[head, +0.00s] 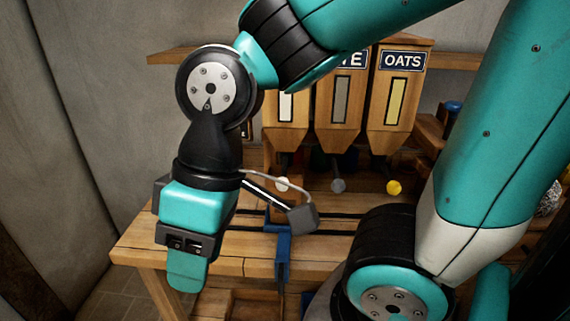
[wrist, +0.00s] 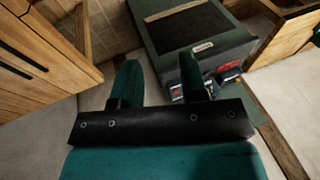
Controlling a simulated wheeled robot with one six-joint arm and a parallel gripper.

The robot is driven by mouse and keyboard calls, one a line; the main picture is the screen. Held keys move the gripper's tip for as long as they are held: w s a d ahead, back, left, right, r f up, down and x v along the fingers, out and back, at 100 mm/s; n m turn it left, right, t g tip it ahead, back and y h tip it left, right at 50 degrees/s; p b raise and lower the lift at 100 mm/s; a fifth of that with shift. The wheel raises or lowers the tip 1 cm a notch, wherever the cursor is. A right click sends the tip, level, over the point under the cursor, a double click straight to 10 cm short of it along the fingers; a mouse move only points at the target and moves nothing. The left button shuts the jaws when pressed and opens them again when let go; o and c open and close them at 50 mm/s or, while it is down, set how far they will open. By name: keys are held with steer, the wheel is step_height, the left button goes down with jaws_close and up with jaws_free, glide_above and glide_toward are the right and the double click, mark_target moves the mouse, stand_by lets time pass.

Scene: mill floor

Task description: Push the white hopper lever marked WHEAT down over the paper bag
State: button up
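A white knob (head: 283,184) sits below the leftmost visible wooden hopper (head: 286,104), which has a white window. My arm covers that hopper's sign, so I cannot read WHEAT. My gripper (head: 187,270) hangs in front of the bench's left part, pointing down, to the left of the white knob and nearer the camera, clear of it. In the wrist view my gripper (wrist: 160,75) has its two teal fingers well apart with nothing between them. I cannot make out the paper bag; my arm hides part of the bench.
The hopper marked OATS (head: 402,95) has a yellow knob (head: 394,187); the middle hopper (head: 340,100), its sign partly hidden, has a grey knob (head: 338,186). A blue clamp-like part (head: 280,250) is at the front edge of the wooden bench (head: 225,248). A wall stands at left.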

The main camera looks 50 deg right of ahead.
steer(key=shift+c, duration=0.5)
jaws_close()
stand_by(1.2)
